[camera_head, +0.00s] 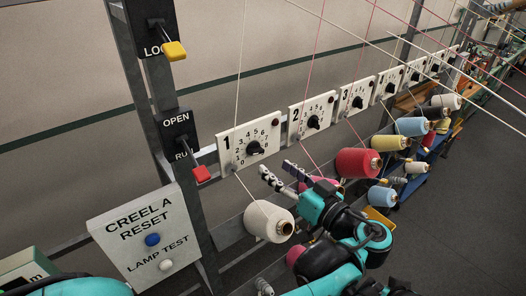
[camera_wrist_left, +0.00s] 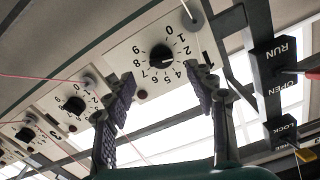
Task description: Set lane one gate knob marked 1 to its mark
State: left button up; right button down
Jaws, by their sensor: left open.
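The lane one gate panel is a white plate marked 1 (camera_head: 228,150) on the grey rail. Its black knob (camera_head: 254,147) sits inside a ring of numbers and also shows in the left wrist view (camera_wrist_left: 161,57). I cannot read its pointer setting for certain. A dark red dot sits near a corner of the plate. My left gripper (camera_head: 275,168) is open and empty, below and a little right of the knob in the head view. In the wrist view its two dark ridged fingers (camera_wrist_left: 160,77) are spread, with the knob beyond the gap between their tips. My right gripper is not in view.
Panels marked 2 (camera_head: 297,132) and 3 (camera_head: 347,113) follow along the rail. A white yarn cone (camera_head: 268,221) and red cone (camera_head: 357,163) stand near my gripper. Threads run up past the panels. A red lever (camera_head: 202,174) and the reset board (camera_head: 118,245) stand at the left.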

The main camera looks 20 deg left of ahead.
aim_at(259, 151)
pick_arm(q)
jog(key=x, duration=0.5)
jog(key=r+p+x, duration=0.1)
jog(key=x, duration=0.1)
jog(key=shift+w+a, duration=0.1)
jog(key=shift+w, duration=0.1)
jog(key=c, duration=1.2)
